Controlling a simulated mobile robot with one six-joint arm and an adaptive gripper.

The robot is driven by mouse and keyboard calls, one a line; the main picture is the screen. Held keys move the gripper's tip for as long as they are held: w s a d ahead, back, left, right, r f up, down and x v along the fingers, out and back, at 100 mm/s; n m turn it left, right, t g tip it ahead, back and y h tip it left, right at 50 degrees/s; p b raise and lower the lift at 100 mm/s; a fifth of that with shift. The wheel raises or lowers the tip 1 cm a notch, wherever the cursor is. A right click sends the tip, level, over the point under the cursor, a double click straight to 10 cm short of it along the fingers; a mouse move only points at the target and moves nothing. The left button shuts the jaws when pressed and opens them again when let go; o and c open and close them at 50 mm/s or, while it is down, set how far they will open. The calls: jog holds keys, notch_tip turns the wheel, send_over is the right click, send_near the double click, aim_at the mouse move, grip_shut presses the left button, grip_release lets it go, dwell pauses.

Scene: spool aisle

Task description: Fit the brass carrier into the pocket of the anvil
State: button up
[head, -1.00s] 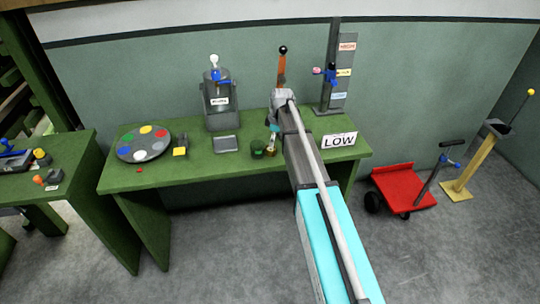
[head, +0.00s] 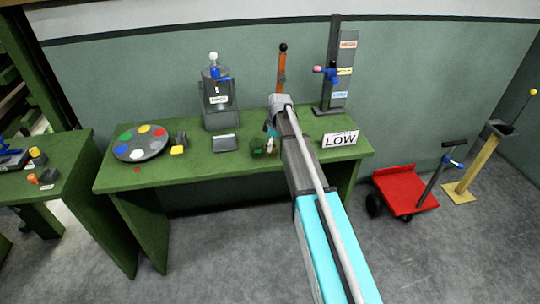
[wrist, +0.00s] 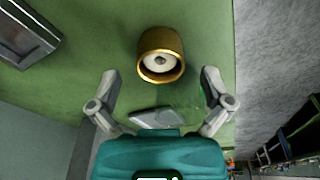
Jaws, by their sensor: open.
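A brass cylinder (wrist: 160,44), which looks like the brass carrier, shows a dark bore with a pale round centre in the wrist view. It is on or just above the green bench beyond my fingertips; contact with the bench is unclear. My gripper (wrist: 161,76) is open, its two fingers spread apart with nothing between the tips. In the head view, a small brass-coloured piece (head: 271,147) shows beside my arm, which hides most of my gripper. I cannot make out the anvil or its pocket; my arm covers the area below the brown lever (head: 282,65).
A grey machine (head: 218,105) and labelled column (head: 340,75) stand behind. A LOW sign (head: 340,140) is at right. A red cart (head: 404,190) stands on the floor.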

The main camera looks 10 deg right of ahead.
jog(key=shift+a+f+b, duration=0.1)
jog(key=shift+f+b, duration=0.5)
jog(key=shift+f, duration=0.3)
jog(key=c, duration=1.2)
jog(key=shift+w+r, duration=0.1)
jog(key=shift+r, duration=0.1)
jog(key=shift+c, duration=0.2)
notch_tip(320, 180, up, 2)
jog(key=p, duration=0.2)
jog(key=shift+r+p, duration=0.1)
jog(key=shift+p, duration=0.25)
jog(key=s+d+r+p, duration=0.1)
jog(key=s+r+p, duration=0.9)
jog(key=s, duration=0.4)
jog(key=shift+d+r, duration=0.2)
jog(key=shift+r, duration=0.05)
